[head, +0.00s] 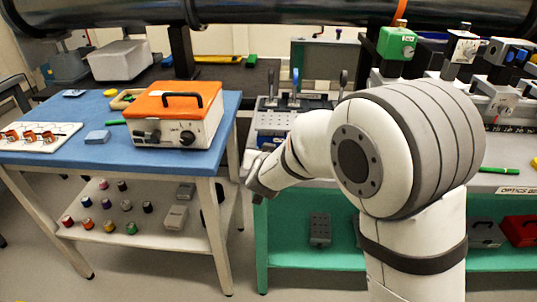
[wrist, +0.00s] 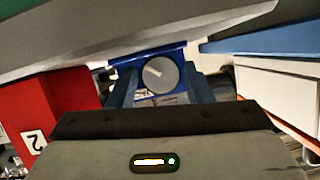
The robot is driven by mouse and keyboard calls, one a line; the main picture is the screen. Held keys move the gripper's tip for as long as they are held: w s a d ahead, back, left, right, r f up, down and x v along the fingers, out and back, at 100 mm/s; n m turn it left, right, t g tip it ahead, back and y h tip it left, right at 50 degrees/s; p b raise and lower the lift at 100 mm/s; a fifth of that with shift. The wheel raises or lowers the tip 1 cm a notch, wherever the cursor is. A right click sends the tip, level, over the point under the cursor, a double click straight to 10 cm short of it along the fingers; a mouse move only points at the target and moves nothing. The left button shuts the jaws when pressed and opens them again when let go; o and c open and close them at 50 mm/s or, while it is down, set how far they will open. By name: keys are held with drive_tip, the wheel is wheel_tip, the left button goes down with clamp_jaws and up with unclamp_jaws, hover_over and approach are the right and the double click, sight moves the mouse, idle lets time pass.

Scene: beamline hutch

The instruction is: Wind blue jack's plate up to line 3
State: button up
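In the wrist view a blue device, apparently the blue jack (wrist: 116,90), shows beyond the gripper body. It carries a round grey knob (wrist: 166,79) with a pale pointer mark. The jack's plate and any numbered lines cannot be made out. I cannot pick the jack out for certain in the head view. My gripper (head: 256,183) is in the gap between the blue-topped table and the green bench, pointing down and left. It appears apart from the knob.
A red panel with a "2" label (wrist: 34,141) is at left in the wrist view. The blue-topped table (head: 62,107) bears an orange-lidded box (head: 177,115). The green bench (head: 290,240) stands right of it, with a lever unit (head: 272,122) on top.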

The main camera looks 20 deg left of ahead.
drive_tip(key=shift+s, duration=0.1)
drive_tip(key=p+v, duration=0.1)
drive_tip(key=v, duration=0.6)
drive_tip(key=shift+s, duration=0.3)
drive_tip(key=shift+d+r, duration=0.1)
drive_tip(key=shift+r, duration=0.05)
